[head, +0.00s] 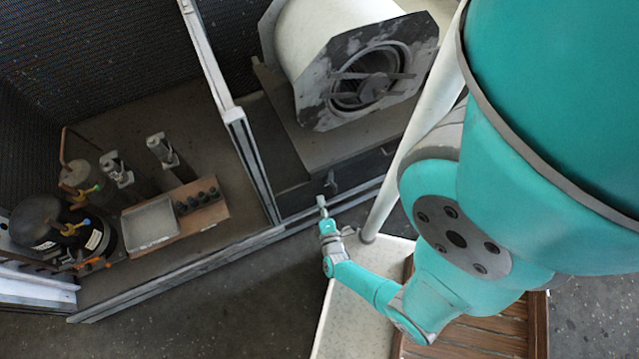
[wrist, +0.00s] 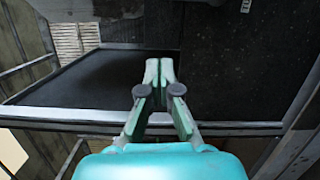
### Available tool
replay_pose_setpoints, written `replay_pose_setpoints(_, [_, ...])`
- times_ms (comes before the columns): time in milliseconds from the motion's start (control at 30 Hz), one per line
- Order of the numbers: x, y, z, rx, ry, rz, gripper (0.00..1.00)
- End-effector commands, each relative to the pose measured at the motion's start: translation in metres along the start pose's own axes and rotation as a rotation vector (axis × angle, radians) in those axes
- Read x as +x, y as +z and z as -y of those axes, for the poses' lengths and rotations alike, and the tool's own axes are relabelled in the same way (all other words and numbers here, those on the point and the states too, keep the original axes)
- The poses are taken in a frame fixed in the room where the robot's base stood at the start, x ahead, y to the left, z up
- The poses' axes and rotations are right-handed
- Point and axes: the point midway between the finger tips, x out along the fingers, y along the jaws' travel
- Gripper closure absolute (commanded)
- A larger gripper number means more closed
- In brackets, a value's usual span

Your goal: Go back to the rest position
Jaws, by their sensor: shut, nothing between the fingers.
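My gripper (head: 321,203) is at the end of the teal arm, in front of the frame's lower rail in the head view. In the wrist view my gripper (wrist: 160,68) points away from the camera, with its two fingers together and nothing between them. The blower housing (head: 310,50), a pale drum with a dark octagonal front plate, stands behind the frame, above and to the right of my gripper. My gripper appears apart from it.
A metal frame post (head: 240,150) and lower rail (head: 190,262) border the bay. On the left stand a dark compressor (head: 38,222), metal cylinders and a tray (head: 151,224) beside a wooden block with several dark knobs (head: 203,207). The floor (head: 220,315) in front is clear.

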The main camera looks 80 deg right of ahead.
Motion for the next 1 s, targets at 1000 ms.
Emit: replay_pose_setpoints(1000, [-0.064, -0.018, -0.034, 0.267, -0.037, -0.198, 1.0])
